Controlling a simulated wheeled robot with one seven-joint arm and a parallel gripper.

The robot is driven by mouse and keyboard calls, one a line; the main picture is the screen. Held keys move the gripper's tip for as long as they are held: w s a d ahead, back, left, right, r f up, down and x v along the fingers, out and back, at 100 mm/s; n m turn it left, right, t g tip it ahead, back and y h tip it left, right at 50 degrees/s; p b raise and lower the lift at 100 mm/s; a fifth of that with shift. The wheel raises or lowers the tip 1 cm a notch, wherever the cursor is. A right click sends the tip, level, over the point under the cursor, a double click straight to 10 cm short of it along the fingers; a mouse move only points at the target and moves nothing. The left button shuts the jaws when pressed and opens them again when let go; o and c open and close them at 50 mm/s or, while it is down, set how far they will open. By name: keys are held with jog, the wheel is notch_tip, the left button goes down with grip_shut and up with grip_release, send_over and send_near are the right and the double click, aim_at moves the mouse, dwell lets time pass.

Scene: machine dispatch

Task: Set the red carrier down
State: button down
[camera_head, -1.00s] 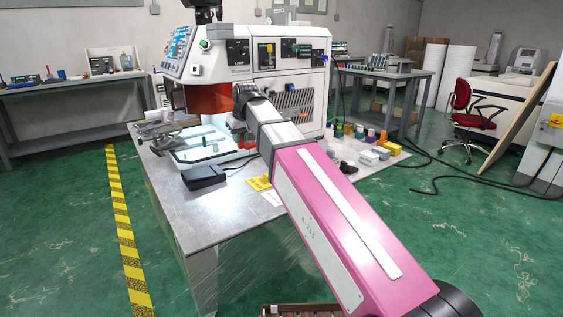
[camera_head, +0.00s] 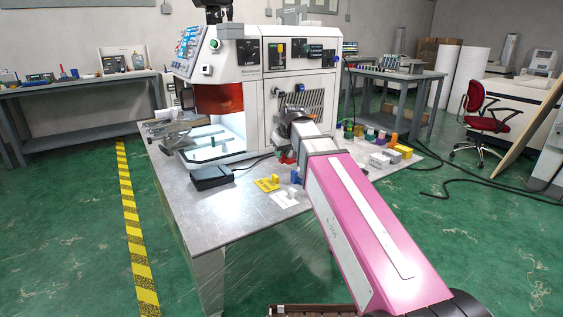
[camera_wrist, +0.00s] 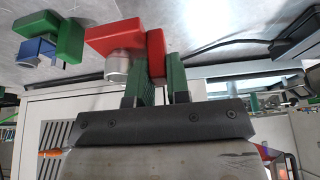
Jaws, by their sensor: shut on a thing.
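The red carrier (camera_wrist: 112,37) shows in the wrist view as a flat red plate with an upright red tab (camera_wrist: 156,52). A grey metal cylinder (camera_wrist: 117,67) sits against the plate. My gripper (camera_wrist: 158,72) is shut on the tab, with a green finger on each side. The grey tabletop (camera_wrist: 205,25) lies behind the carrier; I cannot tell whether they touch. In the head view only a bit of the red carrier (camera_head: 287,158) shows beside my arm, near the machine's front. My arm hides the gripper there.
A green carrier (camera_wrist: 72,42) and a blue part (camera_wrist: 38,48) are close to the red carrier. A yellow carrier (camera_head: 267,184), a white plate (camera_head: 284,199) and a black box (camera_head: 211,177) lie on the table. The white machine (camera_head: 262,95) stands behind. Several coloured pieces (camera_head: 375,135) line the right side.

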aim_at(282, 161)
jog(key=shift+f, duration=1.8)
jog(key=shift+f, duration=0.1)
jog(key=c, duration=1.1)
grip_release()
jog(key=v, duration=1.2)
